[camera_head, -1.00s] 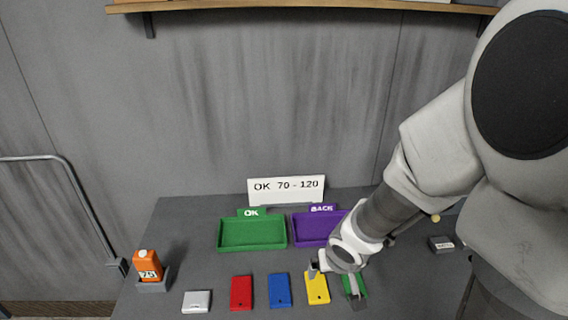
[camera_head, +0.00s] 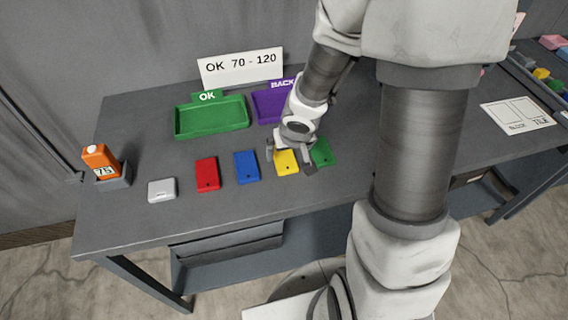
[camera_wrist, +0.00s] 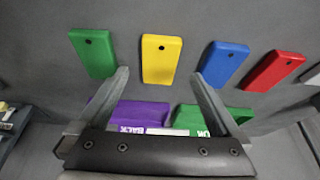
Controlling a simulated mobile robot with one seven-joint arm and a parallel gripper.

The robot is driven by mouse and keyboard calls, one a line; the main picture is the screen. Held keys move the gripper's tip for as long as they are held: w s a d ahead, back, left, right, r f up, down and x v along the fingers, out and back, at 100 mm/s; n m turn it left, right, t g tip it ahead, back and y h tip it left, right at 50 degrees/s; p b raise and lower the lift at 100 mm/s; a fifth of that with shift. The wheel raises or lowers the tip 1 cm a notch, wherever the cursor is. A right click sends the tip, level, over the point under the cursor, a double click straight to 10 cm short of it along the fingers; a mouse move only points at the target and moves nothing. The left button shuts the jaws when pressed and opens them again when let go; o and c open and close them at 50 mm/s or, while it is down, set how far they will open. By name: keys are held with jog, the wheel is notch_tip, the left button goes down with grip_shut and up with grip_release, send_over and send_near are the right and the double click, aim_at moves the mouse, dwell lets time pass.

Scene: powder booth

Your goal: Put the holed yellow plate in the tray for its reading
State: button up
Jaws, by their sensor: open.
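The yellow plate (camera_head: 287,166) lies flat on the table between the blue and green plates, with a small dark hole near one end. My gripper (camera_head: 290,157) is open and empty over it. In the wrist view the yellow plate (camera_wrist: 160,62) shows between and just beyond the open fingertips (camera_wrist: 160,76); I cannot tell the height gap. The green tray marked OK (camera_head: 210,132) and the purple tray marked BACK (camera_head: 264,110) stand behind; my arm partly hides the purple one. An orange device (camera_head: 100,160) at the left reads 75. A white sign (camera_head: 240,67) reads "OK 70 - 120".
Blue (camera_head: 246,167), red (camera_head: 206,174) and pale grey (camera_head: 161,190) plates lie to the left of the yellow one. A green plate (camera_head: 321,152) lies close on its right. A white marked sheet (camera_head: 517,114) is farther right. The table front is clear.

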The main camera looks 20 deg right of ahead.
aim_at(284, 156)
jog(key=shift+w+b+x, duration=0.2)
jog(key=shift+b+x, duration=0.55)
jog(key=shift+x, duration=0.75)
jog(key=shift+w+b+x, duration=0.15)
jog(key=shift+b+x, duration=0.6)
jog(key=shift+x, duration=0.75)
jog(key=shift+w+r, duration=0.1)
jog(key=shift+r, duration=0.1)
grip_shut()
jog(key=shift+r, duration=0.2)
